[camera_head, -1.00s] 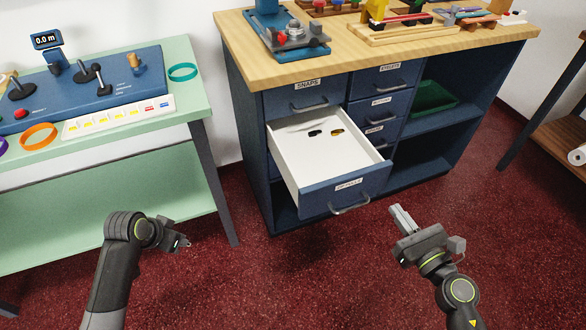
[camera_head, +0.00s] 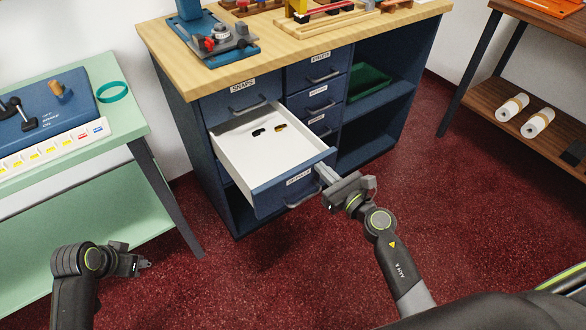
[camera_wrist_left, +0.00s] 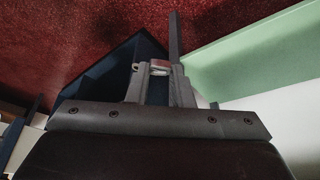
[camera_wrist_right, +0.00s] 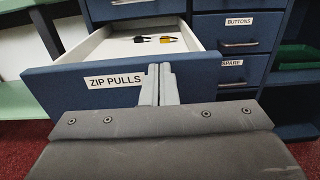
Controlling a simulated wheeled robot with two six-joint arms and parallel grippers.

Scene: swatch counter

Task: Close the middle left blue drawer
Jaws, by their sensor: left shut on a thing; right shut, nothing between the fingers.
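The middle left blue drawer (camera_head: 283,192), labelled ZIP PULLS, stands pulled out below the SNAPS drawer. Its white inside holds a black zip pull (camera_head: 258,132) and a yellow and black one (camera_head: 281,127). My right gripper (camera_head: 322,170) is shut and empty at the right part of the drawer front. In the right wrist view its fingertips (camera_wrist_right: 160,68) overlap the front (camera_wrist_right: 210,75) beside the label; I cannot tell whether they touch. My left gripper (camera_head: 146,264) is away at lower left, shut on a small pale and red thing (camera_wrist_left: 160,67), mostly hidden by the fingers.
The SNAPS drawer (camera_head: 238,103) and the small drawers (camera_head: 318,70) at right are shut. Open shelves with a green tray (camera_head: 368,82) lie further right. A green table (camera_head: 130,122) stands at left. The red floor (camera_head: 260,275) before the cabinet is clear.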

